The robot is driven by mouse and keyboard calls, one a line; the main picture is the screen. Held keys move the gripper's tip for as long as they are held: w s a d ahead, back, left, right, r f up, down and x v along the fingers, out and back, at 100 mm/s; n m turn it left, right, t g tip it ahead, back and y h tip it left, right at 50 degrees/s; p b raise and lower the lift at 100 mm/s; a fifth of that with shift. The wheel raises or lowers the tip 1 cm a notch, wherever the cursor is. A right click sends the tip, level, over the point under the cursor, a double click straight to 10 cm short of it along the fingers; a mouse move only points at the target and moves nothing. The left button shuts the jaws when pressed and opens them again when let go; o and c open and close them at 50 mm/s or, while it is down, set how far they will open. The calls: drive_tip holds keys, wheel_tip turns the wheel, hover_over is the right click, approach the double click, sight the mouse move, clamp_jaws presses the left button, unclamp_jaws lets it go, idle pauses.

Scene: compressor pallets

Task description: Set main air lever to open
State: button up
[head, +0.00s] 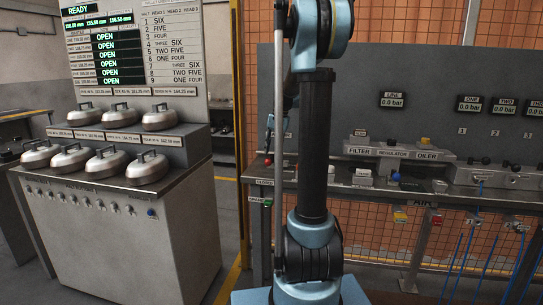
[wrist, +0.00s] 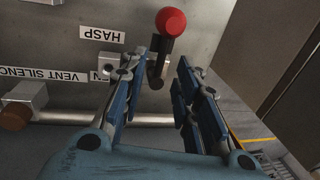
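The main air lever has a red ball knob (wrist: 171,22) on a short dark stem (wrist: 156,72), mounted by a pipe on a grey panel in the wrist view. My gripper (wrist: 168,58) is open, with a blue-padded finger on each side of the stem. The knob lies just beyond the fingertips; I cannot tell whether either finger touches the lever. In the head view the red knob (head: 267,161) shows small above a CLOSED label (head: 264,182). My gripper (head: 269,132) is just above it there, partly hidden by my arm.
A HASP label (wrist: 101,35) and a brown-capped valve (wrist: 20,108) are beside the lever. Filter, regulator and oiler units (head: 393,150) stand along the bench to the right. A grey cabinet with several metal lids (head: 100,220) stands at left.

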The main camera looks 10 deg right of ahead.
drive_tip(key=shift+a+f, duration=0.2)
drive_tip(key=shift+f, duration=0.85)
clamp_jaws()
drive_tip(key=shift+a, duration=0.15)
